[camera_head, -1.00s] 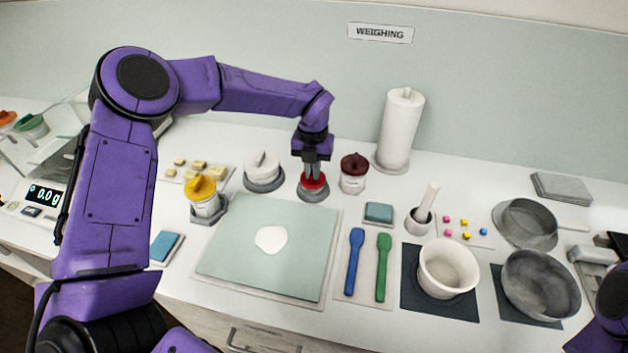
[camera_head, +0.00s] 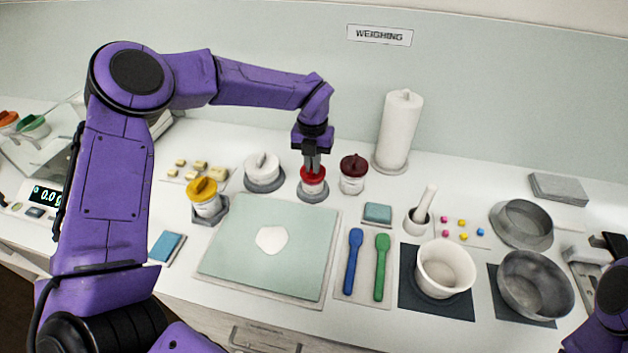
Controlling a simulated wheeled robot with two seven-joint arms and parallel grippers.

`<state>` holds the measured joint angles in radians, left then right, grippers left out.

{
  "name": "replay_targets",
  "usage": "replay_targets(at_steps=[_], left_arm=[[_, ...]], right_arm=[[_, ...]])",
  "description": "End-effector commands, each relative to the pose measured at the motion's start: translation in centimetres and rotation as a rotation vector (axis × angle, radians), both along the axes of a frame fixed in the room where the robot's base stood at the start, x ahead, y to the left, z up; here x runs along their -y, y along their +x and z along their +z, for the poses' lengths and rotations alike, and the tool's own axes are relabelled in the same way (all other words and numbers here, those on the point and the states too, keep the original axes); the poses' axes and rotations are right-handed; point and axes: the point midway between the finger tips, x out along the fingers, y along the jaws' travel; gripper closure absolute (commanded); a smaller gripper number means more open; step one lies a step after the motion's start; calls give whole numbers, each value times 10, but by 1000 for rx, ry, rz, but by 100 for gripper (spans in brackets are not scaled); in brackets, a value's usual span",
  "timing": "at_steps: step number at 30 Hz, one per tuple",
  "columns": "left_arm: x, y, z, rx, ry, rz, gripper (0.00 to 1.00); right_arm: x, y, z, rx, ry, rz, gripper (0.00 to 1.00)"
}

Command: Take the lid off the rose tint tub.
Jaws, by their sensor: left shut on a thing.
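My left gripper (camera_head: 312,166) is shut on a bright red lid (camera_head: 313,175) at the back middle of the bench. The white wall of its tub (camera_head: 312,188) shows directly below the lid, upright on a round grey base. I cannot tell whether there is a gap between lid and tub. The tub's label is too small to read, so the rose tint name cannot be confirmed.
A dark-red-lidded tub (camera_head: 353,175) stands close right, a white-lidded tub (camera_head: 262,168) close left. A yellow-lidded tub (camera_head: 205,196) is nearer. A paper roll (camera_head: 399,130) stands behind right. A pale green mat (camera_head: 225,245) lies in front, mostly clear.

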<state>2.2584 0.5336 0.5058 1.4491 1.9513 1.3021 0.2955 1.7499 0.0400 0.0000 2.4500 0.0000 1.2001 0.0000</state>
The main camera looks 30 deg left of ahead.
Motion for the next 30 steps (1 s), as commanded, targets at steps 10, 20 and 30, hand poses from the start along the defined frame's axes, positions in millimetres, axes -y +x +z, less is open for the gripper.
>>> replay_targets(at_steps=[10, 20, 30], left_arm=[[0, 0, 13, 1, -1, 0, 100], [0, 0, 31, 0, 0, 0, 100], [-2, -1, 30, 1, -1, 4, 100]], right_arm=[[0, 0, 10, 0, 0, 0, 57], [0, 0, 21, 0, 0, 0, 57], [0, 0, 21, 0, 0, 0, 57]])
